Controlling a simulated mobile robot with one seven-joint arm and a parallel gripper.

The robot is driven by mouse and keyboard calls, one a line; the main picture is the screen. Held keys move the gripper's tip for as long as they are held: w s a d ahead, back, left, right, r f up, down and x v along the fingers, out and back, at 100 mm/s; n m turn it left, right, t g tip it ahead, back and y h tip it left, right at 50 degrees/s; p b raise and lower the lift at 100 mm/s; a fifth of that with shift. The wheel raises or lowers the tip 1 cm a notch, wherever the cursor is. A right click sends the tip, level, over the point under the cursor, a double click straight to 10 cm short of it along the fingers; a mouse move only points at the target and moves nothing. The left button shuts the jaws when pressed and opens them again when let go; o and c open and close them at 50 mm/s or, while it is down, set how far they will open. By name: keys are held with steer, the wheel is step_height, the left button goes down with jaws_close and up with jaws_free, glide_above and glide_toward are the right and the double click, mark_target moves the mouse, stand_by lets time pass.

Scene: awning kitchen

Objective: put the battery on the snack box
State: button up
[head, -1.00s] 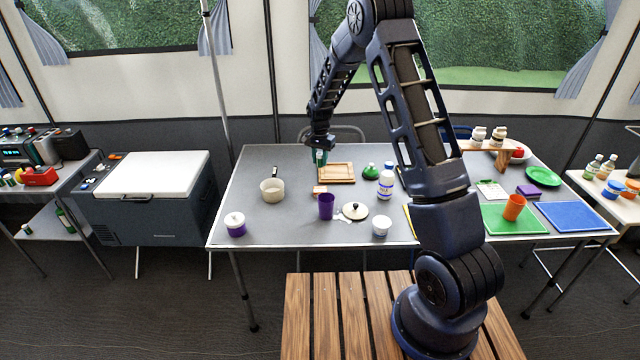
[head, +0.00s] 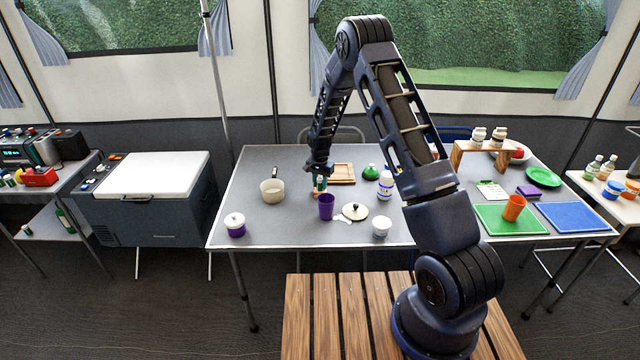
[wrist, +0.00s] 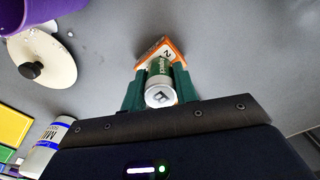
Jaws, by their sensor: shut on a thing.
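My gripper (head: 320,181) is low over the middle of the grey table. In the wrist view its green fingers (wrist: 160,76) are shut on the battery (wrist: 159,86), a green and silver cylinder with its round end facing the camera. The snack box (wrist: 163,49), small and orange and white, shows just beyond the battery between the fingertips. The battery overlaps it in this view, and I cannot tell whether they touch. In the head view the snack box is mostly hidden by my gripper and the purple cup.
A purple cup (head: 326,207) stands close in front of my gripper. A cream lid with a black knob (head: 355,211) lies to its right. A beige pot (head: 271,191) stands to the left, a wooden tray (head: 342,174) behind, and a milk bottle (head: 385,184) to the right.

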steer(key=o, duration=1)
steer(key=shift+f, duration=0.1)
steer(key=shift+o, duration=0.2)
